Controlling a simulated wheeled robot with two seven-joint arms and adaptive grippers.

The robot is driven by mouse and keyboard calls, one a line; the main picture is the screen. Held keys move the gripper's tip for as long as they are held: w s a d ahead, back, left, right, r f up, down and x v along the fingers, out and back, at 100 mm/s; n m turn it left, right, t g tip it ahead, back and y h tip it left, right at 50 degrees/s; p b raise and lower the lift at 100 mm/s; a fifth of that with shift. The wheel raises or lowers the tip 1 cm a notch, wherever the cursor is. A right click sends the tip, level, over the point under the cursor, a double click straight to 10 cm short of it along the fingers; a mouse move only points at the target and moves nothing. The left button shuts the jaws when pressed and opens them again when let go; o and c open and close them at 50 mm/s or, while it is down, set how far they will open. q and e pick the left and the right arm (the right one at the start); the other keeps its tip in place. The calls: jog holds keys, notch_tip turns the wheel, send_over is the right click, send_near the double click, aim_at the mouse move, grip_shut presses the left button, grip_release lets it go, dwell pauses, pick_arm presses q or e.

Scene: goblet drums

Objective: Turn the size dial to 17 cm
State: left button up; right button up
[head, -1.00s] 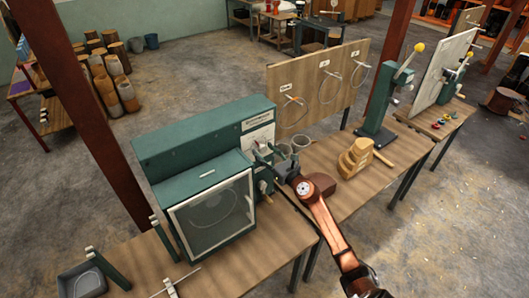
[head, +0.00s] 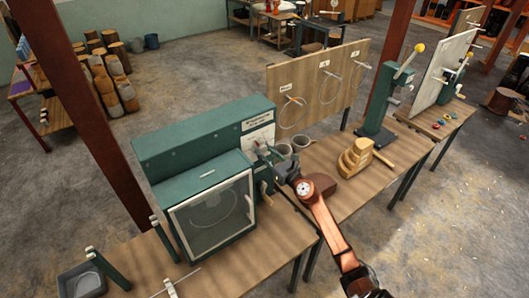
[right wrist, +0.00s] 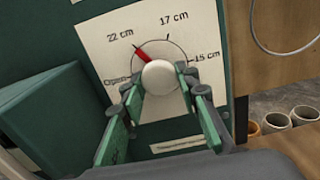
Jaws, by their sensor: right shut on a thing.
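The size dial (right wrist: 162,74) is a round pale knob with a red pointer (right wrist: 142,52) on a white plate (right wrist: 105,58). The pointer aims up and left, toward the 22 cm mark (right wrist: 120,37). The 17 cm mark (right wrist: 173,18) is above the knob, slightly right. The 15 cm mark is at the right and Open at the left. My right gripper (right wrist: 160,90) has its green fingers on both sides of the knob, shut on it. In the head view my right gripper (head: 266,156) is at the green machine's front right. My left gripper is not in view.
The green machine (head: 200,135) with a clear-windowed door (head: 215,210) stands on a wooden bench (head: 255,262).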

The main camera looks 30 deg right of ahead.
jog(key=m+p, duration=0.2)
jog(key=shift+r+m, duration=0.15)
jog(key=shift+m, duration=0.25)
jog(key=m+p, duration=0.1)
jog(key=m, duration=0.1)
jog(key=shift+m, duration=0.4)
jog(key=m+p, duration=0.2)
jog(key=m, duration=0.3)
jog(key=shift+m+p, duration=0.35)
jog(key=shift+m, duration=0.05)
jog(key=o, duration=1.2)
jog(key=shift+c, duration=0.2)
jog(key=shift+a, duration=0.1)
jog(key=shift+s, duration=0.1)
